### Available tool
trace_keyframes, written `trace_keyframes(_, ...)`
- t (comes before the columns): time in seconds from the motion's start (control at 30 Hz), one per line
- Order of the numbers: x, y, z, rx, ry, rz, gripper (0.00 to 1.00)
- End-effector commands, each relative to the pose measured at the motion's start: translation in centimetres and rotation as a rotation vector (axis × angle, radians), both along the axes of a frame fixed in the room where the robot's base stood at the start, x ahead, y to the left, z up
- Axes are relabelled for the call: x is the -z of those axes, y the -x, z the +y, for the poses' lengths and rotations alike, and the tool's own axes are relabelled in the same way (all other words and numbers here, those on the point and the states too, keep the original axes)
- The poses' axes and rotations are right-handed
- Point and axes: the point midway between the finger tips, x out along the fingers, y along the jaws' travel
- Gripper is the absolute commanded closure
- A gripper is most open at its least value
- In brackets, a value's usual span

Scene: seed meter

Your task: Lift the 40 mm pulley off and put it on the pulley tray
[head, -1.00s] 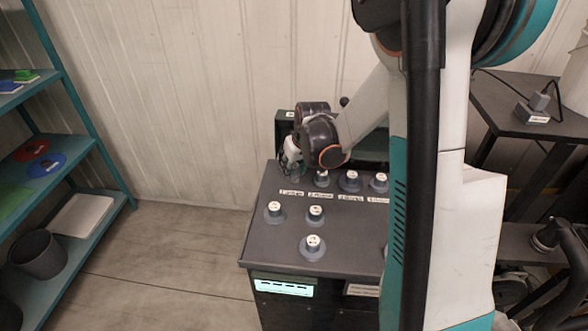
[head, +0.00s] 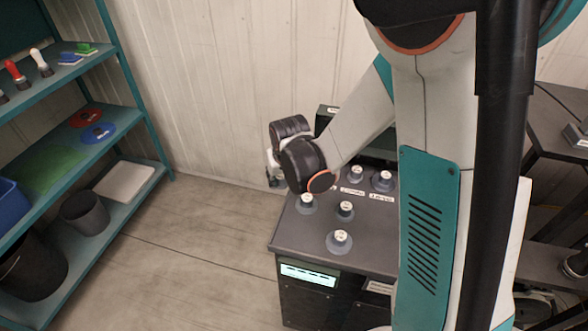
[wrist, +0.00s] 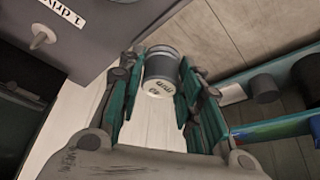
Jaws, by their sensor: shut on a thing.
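My gripper (wrist: 163,75) is shut on the 40 mm pulley (wrist: 161,67), a grey cylinder with a pale end label, in the wrist view. The pulley is clear of any surface, with floor behind it. In the head view my gripper (head: 274,178) is off the back left edge of the dark cabinet, partly hidden by my wrist; the pulley cannot be made out there. A flat white tray (head: 124,181) lies on the lower shelf at left; I cannot tell whether it is the pulley tray.
The dark cabinet top (head: 290,235) holds several grey knobs with white caps. The teal shelf unit (head: 150,135) at left carries coloured discs, a grey bin (head: 85,214) and a blue bin (head: 12,205). Open floor (head: 190,245) lies between shelf and cabinet.

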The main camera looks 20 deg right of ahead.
Motion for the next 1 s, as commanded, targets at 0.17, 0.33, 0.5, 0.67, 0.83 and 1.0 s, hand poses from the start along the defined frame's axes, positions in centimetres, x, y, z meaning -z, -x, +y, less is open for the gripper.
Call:
trace_keyframes(0.17,-0.2,0.2,0.9,-0.001,-0.001,0.000,0.91)
trace_keyframes(0.33,-0.7,0.2,1.1,0.000,0.000,0.000,0.91)
trace_keyframes(0.5,-1.3,0.2,1.0,0.000,0.000,0.000,0.91)
trace_keyframes(0.67,-1.9,0.2,1.0,0.000,0.000,0.000,0.91)
trace_keyframes(0.83,-2.5,0.2,1.0,0.000,0.000,0.000,0.91)
trace_keyframes(1.0,-3.1,0.2,1.0,0.000,0.000,0.000,0.91)
